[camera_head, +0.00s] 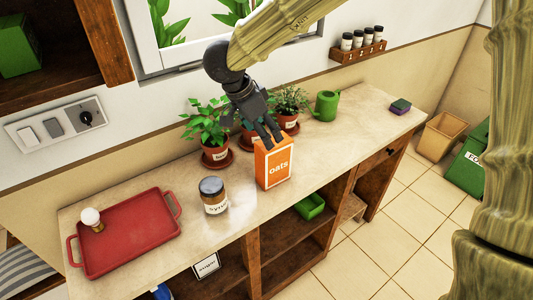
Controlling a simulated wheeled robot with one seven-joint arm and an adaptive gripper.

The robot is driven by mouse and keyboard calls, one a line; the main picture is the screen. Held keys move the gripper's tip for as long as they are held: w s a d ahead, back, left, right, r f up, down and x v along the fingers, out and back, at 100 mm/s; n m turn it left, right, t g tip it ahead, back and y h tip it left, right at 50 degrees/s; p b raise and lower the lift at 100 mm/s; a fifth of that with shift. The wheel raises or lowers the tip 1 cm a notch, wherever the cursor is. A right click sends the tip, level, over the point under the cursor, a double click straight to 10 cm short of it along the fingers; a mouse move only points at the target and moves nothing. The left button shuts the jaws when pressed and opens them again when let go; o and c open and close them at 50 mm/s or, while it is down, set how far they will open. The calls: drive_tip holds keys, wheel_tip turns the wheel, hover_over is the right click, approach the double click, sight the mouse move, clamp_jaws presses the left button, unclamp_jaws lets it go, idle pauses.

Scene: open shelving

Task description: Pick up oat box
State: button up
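The orange oat box (273,168), labelled "oats", stands upright on the counter (335,150) near its front edge. My gripper (268,137) points down at the top of the box from behind. Its dark fingers reach the box's upper edge and appear spaced apart. I cannot tell whether they touch or grip the box. The back of the box and part of its top are hidden by the fingers.
A jar (213,196) stands left of the box. Potted plants (213,145) stand close behind the gripper, against the wall. A green watering can (327,106) is at the back right. A red tray (125,235) lies at the left. The counter right of the box is clear.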

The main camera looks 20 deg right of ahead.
sight(274, 152)
drive_tip(key=shift+w+d+f, duration=0.1)
drive_tip(key=shift+d+f, duration=0.1)
drive_tip(key=shift+d, duration=0.05)
drive_tip(key=shift+d+f, duration=0.2)
drive_tip(key=shift+f, duration=0.1)
drive_tip(key=x, duration=0.4)
drive_tip(key=shift+w+a+f, duration=0.1)
drive_tip(key=shift+w+a, duration=0.05)
drive_tip(key=shift+a, duration=0.25)
drive_tip(key=shift+d+f+p, duration=0.35)
drive_tip(key=shift+f+p, duration=0.1)
drive_tip(key=shift+p, duration=0.05)
drive_tip(key=x, duration=0.3)
drive_tip(key=shift+f, duration=0.15)
drive_tip(key=shift+d+f+p, duration=0.2)
drive_tip(key=shift+f+p, duration=0.1)
